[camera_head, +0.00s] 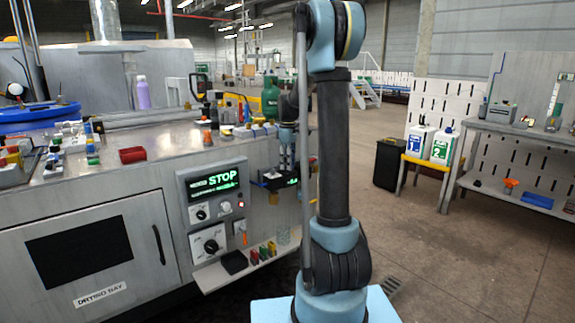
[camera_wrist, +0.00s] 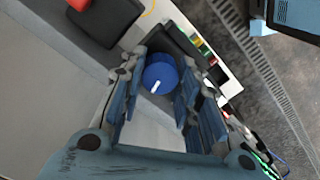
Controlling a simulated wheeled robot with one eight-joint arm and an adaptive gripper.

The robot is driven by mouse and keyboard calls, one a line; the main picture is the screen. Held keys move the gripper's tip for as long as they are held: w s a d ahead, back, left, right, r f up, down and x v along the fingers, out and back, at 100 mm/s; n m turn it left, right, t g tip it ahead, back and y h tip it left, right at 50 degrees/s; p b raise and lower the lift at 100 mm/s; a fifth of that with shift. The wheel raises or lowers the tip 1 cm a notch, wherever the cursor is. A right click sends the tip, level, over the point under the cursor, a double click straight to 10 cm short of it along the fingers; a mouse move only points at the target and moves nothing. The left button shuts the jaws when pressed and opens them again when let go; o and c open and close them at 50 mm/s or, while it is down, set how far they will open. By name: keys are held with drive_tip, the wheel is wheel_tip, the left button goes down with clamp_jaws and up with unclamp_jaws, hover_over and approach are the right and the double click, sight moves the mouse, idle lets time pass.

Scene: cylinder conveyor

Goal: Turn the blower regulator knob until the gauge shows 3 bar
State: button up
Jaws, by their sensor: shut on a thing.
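The blue regulator knob (camera_wrist: 158,75) is round with a white pointer mark. In the wrist view it sits between the two fingers of my gripper (camera_wrist: 165,71), which is shut on it. In the head view my gripper (camera_head: 277,180) is at the right end of the control bench, partly behind my own arm. The knob cannot be made out in the head view. No gauge face is readable in either view, so the pressure cannot be told.
A control panel (camera_head: 211,196) shows a green STOP display above two dials. Below it a shelf (camera_head: 225,273) holds a black block and several coloured pieces. A red tray (camera_head: 132,155) lies on the bench. The floor to the right is clear before a black bin (camera_head: 388,164).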

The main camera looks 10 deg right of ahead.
drive_tip(key=o, duration=0.8)
drive_tip(key=shift+w+d, duration=0.1)
wheel_tip(320, 180, up, 12)
drive_tip(key=shift+f, duration=0.1)
drive_tip(key=s+d+f+m+t, duration=0.1)
drive_tip(key=s+f+m, duration=0.2)
drive_tip(key=s, duration=0.9)
drive_tip(key=s+f+m, duration=0.2)
drive_tip(key=s+m, duration=0.1)
drive_tip(key=s, duration=0.9)
drive_tip(key=s+f+m, duration=0.2)
drive_tip(key=s+f, duration=0.3)
drive_tip(key=s+f+m, duration=0.2)
drive_tip(key=s+f, duration=0.3)
drive_tip(key=s, duration=0.1)
drive_tip(key=s+f+m+t, duration=0.1)
drive_tip(key=s+f+m, duration=0.1)
drive_tip(key=s+f, duration=0.3)
drive_tip(key=shift+s+d+f, duration=0.15)
drive_tip(key=shift+s+d, duration=0.15)
drive_tip(key=shift+s, duration=0.35)
